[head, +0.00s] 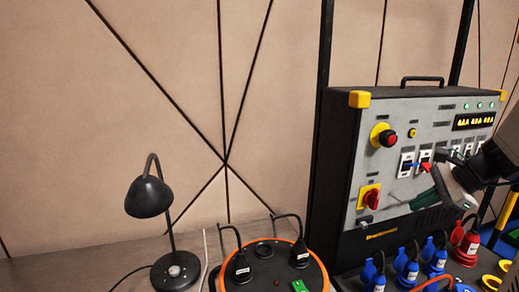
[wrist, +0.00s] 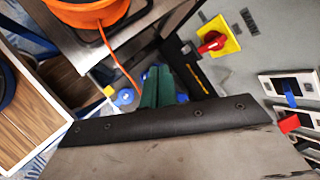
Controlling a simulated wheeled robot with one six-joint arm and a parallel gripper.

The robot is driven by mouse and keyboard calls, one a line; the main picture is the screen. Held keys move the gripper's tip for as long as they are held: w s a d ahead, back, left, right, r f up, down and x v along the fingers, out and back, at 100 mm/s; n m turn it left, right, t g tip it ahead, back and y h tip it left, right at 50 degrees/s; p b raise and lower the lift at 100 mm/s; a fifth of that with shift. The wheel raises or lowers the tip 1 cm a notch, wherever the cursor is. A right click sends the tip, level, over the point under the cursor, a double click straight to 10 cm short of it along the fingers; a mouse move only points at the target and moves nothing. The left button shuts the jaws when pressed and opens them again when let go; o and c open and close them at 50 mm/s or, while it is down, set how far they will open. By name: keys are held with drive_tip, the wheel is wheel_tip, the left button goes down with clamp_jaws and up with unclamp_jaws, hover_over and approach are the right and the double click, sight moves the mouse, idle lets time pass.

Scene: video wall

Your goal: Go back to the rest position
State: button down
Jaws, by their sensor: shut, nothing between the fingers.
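My gripper (head: 430,190) reaches in from the right in the head view, in front of the control panel's face. In the wrist view its green fingers (wrist: 158,86) are together with nothing between them. The control panel (head: 392,110) is a black case with a grey face. It carries a red button (head: 388,138) on a yellow collar and a red rotary switch (head: 371,199) on a yellow plate. The rotary switch also shows in the wrist view (wrist: 212,42). A row of white rocker switches runs across the panel; my arm hides some of it.
Blue plugs (head: 409,268) and a red plug (head: 466,243) stand below the panel, under my gripper. An orange-rimmed power hub (head: 322,267) with black plugs and a black desk lamp (head: 150,199) stand to the left. The wall above the lamp is clear.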

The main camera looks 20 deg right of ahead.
drive_tip(key=s+a+n+g+h, duration=0.1)
drive_tip(key=s+a+n, duration=0.3)
drive_tip(key=a+n, duration=0.3)
drive_tip(key=s+a+r+n+g+h, duration=0.1)
drive_tip(key=s+a+n, duration=0.4)
drive_tip(key=a, duration=0.5)
drive_tip(key=s+a+n+g+h, duration=0.2)
drive_tip(key=s+a+n+g, duration=0.1)
drive_tip(key=a+n, duration=0.5)
drive_tip(key=shift+s+a+r+n, duration=0.35)
drive_tip(key=shift+s+n, duration=0.3)
drive_tip(key=shift+n, duration=0.45)
drive_tip(key=shift+d, duration=0.1)
